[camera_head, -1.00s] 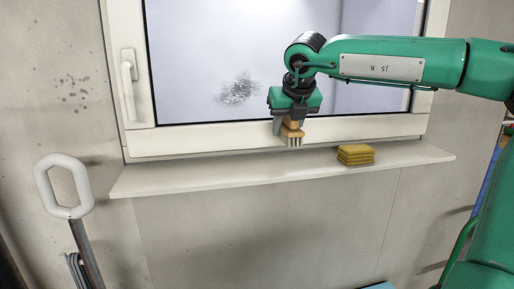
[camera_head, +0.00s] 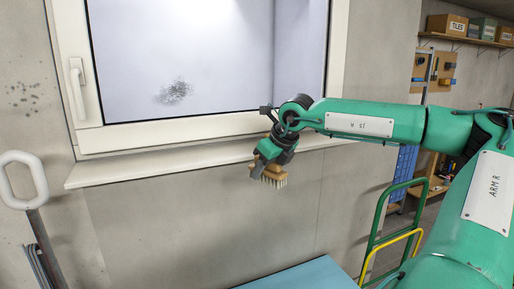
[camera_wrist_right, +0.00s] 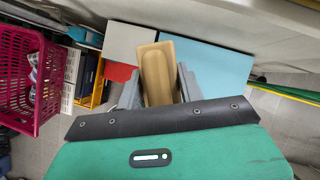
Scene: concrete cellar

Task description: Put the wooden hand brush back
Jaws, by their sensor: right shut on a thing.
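The wooden hand brush (camera_head: 273,177) is held in my right gripper (camera_head: 262,166), in front of and slightly below the window sill. Its pale bristles point down. In the right wrist view the tan wooden back of the brush (camera_wrist_right: 158,72) sits between the two grey fingers, which are shut on it. The brush is clear of the sill (camera_head: 165,166). My left gripper is in neither view.
A blue surface (camera_head: 300,276) lies low in front; it also shows in the right wrist view (camera_wrist_right: 217,66). A pink basket (camera_wrist_right: 28,78) stands left there. A green and yellow hand truck (camera_head: 390,232) and a shelf with boxes (camera_head: 447,24) are at right. A white loop handle (camera_head: 22,180) is at left.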

